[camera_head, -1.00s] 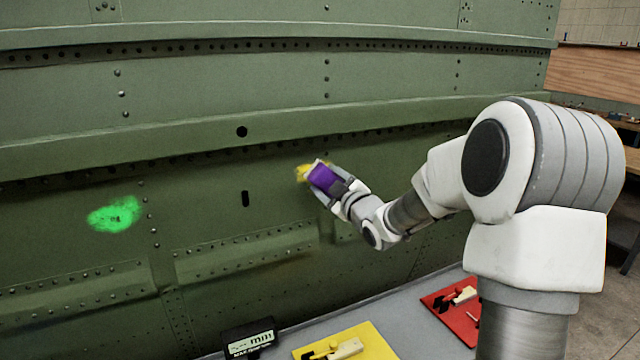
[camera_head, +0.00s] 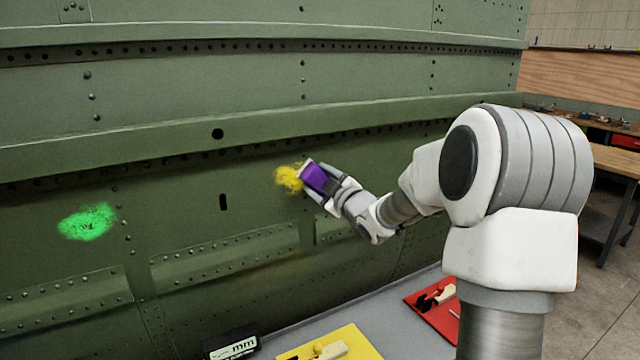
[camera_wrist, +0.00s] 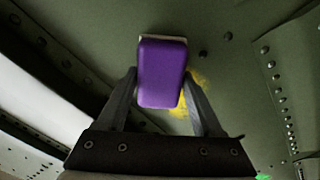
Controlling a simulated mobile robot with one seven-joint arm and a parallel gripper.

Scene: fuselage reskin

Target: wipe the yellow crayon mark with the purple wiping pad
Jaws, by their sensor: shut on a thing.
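The purple wiping pad (camera_head: 314,177) is held in my gripper (camera_head: 328,188) at the green fuselage panel. In the wrist view the pad (camera_wrist: 162,72) sits between the two fingers of my gripper (camera_wrist: 160,100), with a pale layer at its far edge. The yellow crayon mark (camera_head: 287,180) is on the panel just left of the pad in the head view. In the wrist view the mark (camera_wrist: 197,95) shows to the right of the pad, partly hidden by a finger. I cannot tell whether the pad touches the panel.
A green mark (camera_head: 87,222) is on the panel at left. Below stand a yellow tray (camera_head: 365,350) and a red tray (camera_head: 437,318) with tools, and a black box (camera_head: 232,345) with a label. A ledge (camera_head: 180,141) runs above the yellow mark. A workbench (camera_head: 615,160) is at far right.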

